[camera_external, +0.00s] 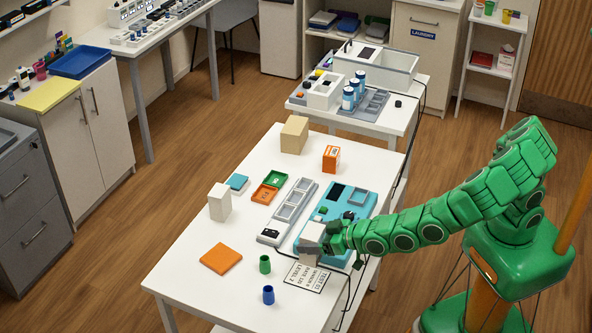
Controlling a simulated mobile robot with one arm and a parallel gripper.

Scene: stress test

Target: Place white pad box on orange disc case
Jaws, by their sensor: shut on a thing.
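My gripper (331,238) is at the end of the green arm, above the near part of the blue test device on the white table. It is shut on a pale box, which I take for the white pad box (311,238); the fingers hide its right side. Whether the box touches the device below I cannot tell. The orange disc case (221,258), a flat square, lies on the table to the left of my gripper, with nothing on top of it.
A white upright box (220,202) stands behind the disc case. A green cup (265,264) and a blue cup (268,295) stand to its right. A grey tray strip (289,212), a blue device (349,203) and a printed card (306,276) lie nearby. Dark cables hang at the right edge.

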